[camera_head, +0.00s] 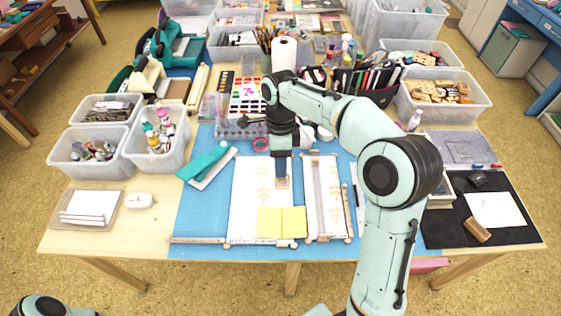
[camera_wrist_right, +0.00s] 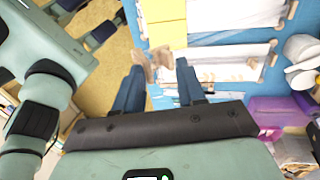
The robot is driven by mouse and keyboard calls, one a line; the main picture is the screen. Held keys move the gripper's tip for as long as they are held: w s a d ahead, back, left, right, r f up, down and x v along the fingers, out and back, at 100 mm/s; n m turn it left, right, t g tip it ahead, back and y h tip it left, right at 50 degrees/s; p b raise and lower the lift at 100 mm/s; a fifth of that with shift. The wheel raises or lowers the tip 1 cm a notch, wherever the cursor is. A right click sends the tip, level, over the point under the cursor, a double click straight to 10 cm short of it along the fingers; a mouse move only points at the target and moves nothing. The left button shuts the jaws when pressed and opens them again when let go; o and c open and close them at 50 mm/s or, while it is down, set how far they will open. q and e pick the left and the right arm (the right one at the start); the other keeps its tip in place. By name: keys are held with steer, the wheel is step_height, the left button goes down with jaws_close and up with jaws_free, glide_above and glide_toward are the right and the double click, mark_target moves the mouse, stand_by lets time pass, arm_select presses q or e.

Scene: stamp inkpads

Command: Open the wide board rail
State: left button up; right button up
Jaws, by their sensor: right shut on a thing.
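The wide board (camera_head: 248,200) is a white sheet with pale tan leaf prints, lying on the blue mat. A wooden rail (camera_head: 262,243) with round end knobs runs along its front edge. My right gripper (camera_head: 283,180) points down over the sheet's right side, behind two yellow squares (camera_head: 282,222). It is shut on a small tan wooden piece (camera_wrist_right: 140,58), seen between the fingertips in the right wrist view (camera_wrist_right: 161,66). I cannot tell whether this piece belongs to a rail. My left gripper is out of view.
A narrower white board (camera_head: 325,200) with wooden rails lies close to the right. A teal-and-white tool (camera_head: 208,165) lies to the left. Bins, a paint set (camera_head: 247,95) and a pencil case crowd the back. The table's front left is fairly clear.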

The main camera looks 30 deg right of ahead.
arm_select(q)
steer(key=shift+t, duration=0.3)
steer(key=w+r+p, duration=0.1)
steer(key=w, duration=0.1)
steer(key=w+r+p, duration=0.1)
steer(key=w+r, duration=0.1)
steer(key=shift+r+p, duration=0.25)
steer(key=shift+p, duration=0.05)
arm_select(e)
step_height(320, 180, up, 13)
steer(key=w+d, duration=0.1)
steer(key=w, duration=0.1)
steer(key=shift+d, duration=0.2)
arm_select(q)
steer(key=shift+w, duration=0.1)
arm_select(e)
steer(key=shift+w, duration=0.15)
